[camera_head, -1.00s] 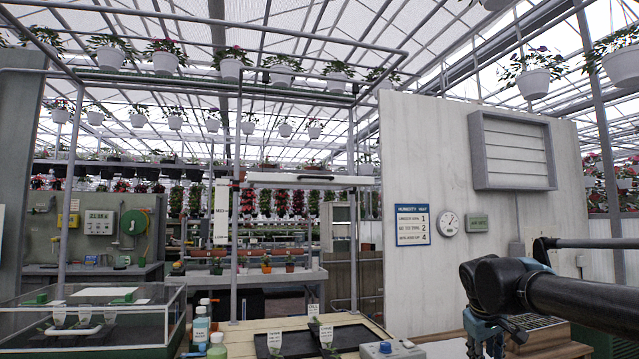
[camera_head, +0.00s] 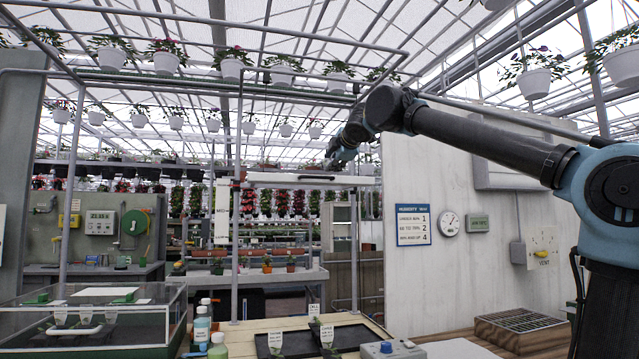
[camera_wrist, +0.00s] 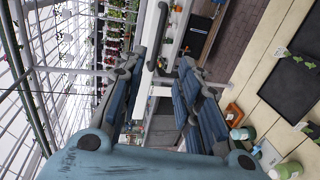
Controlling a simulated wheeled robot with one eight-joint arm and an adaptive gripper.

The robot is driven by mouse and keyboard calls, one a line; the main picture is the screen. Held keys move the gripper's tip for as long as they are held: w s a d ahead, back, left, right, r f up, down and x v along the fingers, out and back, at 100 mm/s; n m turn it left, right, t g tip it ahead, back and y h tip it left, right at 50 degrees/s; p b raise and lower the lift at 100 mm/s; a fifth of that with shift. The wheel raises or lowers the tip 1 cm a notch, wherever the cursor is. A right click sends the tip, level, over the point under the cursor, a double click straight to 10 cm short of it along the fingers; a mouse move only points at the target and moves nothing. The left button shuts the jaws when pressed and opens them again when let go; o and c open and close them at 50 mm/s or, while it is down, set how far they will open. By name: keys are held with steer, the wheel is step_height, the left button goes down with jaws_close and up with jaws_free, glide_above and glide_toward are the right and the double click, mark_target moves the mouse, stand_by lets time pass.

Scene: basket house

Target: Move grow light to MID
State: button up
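The grow light (camera_head: 300,179) is a long white horizontal bar on the metal frame in the head view. A white vertical label strip (camera_head: 222,212) hangs by its left end, with lettering that seems to read MID. My gripper (camera_head: 331,163) is at the right half of the light, just above it in the picture. In the wrist view my gripper (camera_wrist: 157,66) has its two blue-padded fingers apart. A white bar, apparently the light (camera_wrist: 148,45), and a dark curved handle (camera_wrist: 161,35) show between and beyond the fingertips. I cannot tell whether they touch.
Metal posts (camera_head: 354,250) flank the light. Below it stands a bench with a black tray (camera_head: 340,337), labelled pots and bottles (camera_head: 201,325). A glass-sided case (camera_head: 90,325) is at left. A white wall panel (camera_head: 400,270) is at right. Hanging pots line the frame above.

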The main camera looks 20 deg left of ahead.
mark_target(320, 177)
steer(key=x, duration=1.7)
steer(key=shift+a, duration=0.3)
steer(key=shift+c, duration=0.5)
steer(key=shift+w, duration=0.1)
jaws_close()
